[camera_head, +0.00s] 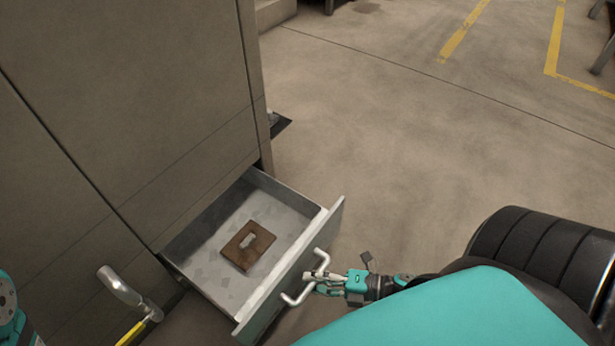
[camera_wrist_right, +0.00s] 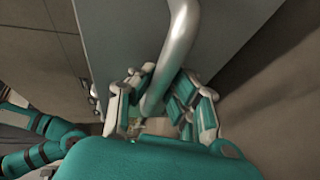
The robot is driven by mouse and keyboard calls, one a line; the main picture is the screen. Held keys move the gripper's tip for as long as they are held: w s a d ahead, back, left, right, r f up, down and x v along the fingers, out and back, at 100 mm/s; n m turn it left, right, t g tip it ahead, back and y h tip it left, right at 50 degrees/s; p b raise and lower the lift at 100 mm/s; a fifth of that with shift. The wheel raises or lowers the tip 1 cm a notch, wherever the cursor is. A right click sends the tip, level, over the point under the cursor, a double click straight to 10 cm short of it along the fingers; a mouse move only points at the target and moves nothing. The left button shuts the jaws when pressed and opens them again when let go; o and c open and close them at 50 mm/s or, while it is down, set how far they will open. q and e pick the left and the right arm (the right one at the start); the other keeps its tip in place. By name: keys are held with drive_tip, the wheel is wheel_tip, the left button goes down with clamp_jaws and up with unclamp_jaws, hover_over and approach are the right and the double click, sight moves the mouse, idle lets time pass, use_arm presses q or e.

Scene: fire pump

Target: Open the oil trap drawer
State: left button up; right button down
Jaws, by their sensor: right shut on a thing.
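The oil trap drawer (camera_head: 192,239) stands pulled out from the bottom of the large grey-brown cabinet (camera_head: 120,90). Its inside shows, with a square brown plate (camera_head: 247,246) with a hole lying on the drawer floor. The drawer's silver bar handle (camera_head: 320,262) is on its front panel. My right gripper (camera_head: 322,278) is at the handle, its fingers closed around the bar. In the right wrist view the handle (camera_wrist_right: 182,40) runs down between the two fingers of the gripper (camera_wrist_right: 160,105). A small teal part of my left arm shows at the left edge of the head view; its gripper is out of sight.
A silver lever (camera_head: 120,286) with a yellow part (camera_head: 133,332) sticks out by the cabinet, left of the drawer. Open concrete floor (camera_head: 400,150) lies right of and beyond the drawer, with yellow lines (camera_head: 465,30) farther off.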

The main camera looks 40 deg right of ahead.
drive_tip(key=shift+r, duration=0.1)
drive_tip(key=c, duration=1.2)
unclamp_jaws()
drive_tip(key=shift+c, duration=0.2)
drive_tip(key=shift+s, duration=0.1)
drive_tip(key=v, duration=1.2)
